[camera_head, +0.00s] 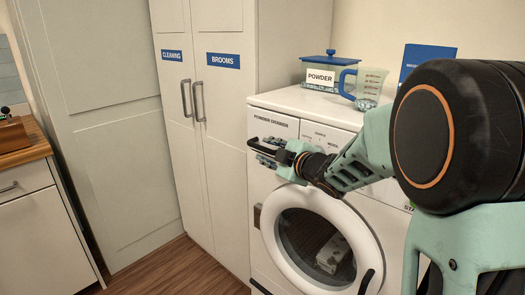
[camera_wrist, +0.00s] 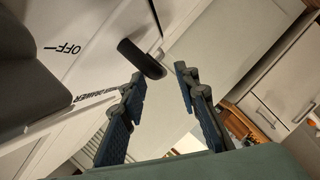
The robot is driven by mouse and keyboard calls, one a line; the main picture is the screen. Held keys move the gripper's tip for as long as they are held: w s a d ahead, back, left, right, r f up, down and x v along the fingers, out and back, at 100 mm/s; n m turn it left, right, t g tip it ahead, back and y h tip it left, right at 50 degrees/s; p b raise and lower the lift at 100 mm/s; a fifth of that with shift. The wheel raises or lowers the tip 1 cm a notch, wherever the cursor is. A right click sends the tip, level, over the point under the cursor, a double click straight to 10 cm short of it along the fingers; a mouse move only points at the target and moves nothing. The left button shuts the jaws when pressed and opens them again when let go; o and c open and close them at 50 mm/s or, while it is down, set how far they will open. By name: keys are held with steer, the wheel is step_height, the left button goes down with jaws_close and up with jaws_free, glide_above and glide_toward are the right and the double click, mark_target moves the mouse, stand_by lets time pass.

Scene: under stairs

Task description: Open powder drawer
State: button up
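The white washing machine (camera_head: 300,100) has a powder drawer (camera_head: 272,126) at its upper left front, labelled "POWDER DRAWER". The drawer front looks flush with the machine. Its dark bar handle (camera_head: 258,147) sticks out below the label and is partly hidden by my gripper (camera_head: 268,152). In the wrist view, the rounded end of the dark handle (camera_wrist: 141,59) lies just ahead of my fingertips, closer to the left finger. My gripper (camera_wrist: 158,75) is open there, with a clear gap between its two blue-padded fingers. I cannot tell whether a finger touches the handle.
The round washer door (camera_head: 300,215) is below my arm. A blue-lidded powder box (camera_head: 320,77) and a measuring jug (camera_head: 368,85) stand on top. Tall cupboards labelled "CLEANING" and "BROOMS" (camera_head: 225,110) stand left of the washer. Wooden floor (camera_head: 170,270) is clear in front of them.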

mark_target(264, 150)
steer(key=shift+x, duration=1.9)
steer(key=shift+c, duration=0.7)
jaws_close()
